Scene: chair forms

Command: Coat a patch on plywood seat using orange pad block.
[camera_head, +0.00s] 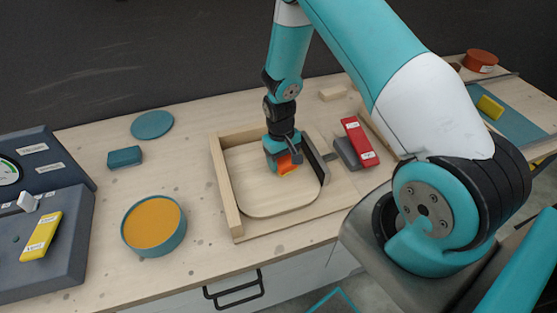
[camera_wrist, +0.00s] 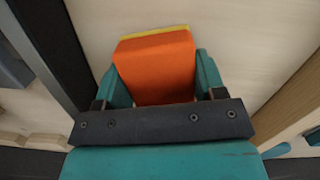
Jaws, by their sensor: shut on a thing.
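My gripper (camera_head: 284,165) is shut on the orange pad block (camera_head: 288,168) over the upper right part of the plywood seat (camera_head: 265,195). In the wrist view the orange pad block (camera_wrist: 157,68) sits between the two teal fingers, with a thin yellow layer along its far edge. The plywood seat is a pale rounded panel in a wooden frame (camera_head: 224,180). I cannot tell whether the pad touches the seat. No coated patch shows on the visible part of the seat; the area under the pad is hidden.
A round teal tub of orange-yellow material (camera_head: 153,222) stands left of the frame. A teal disc (camera_head: 152,125) and a teal block (camera_head: 125,157) lie behind it. A grey console (camera_head: 45,225) fills the left end.

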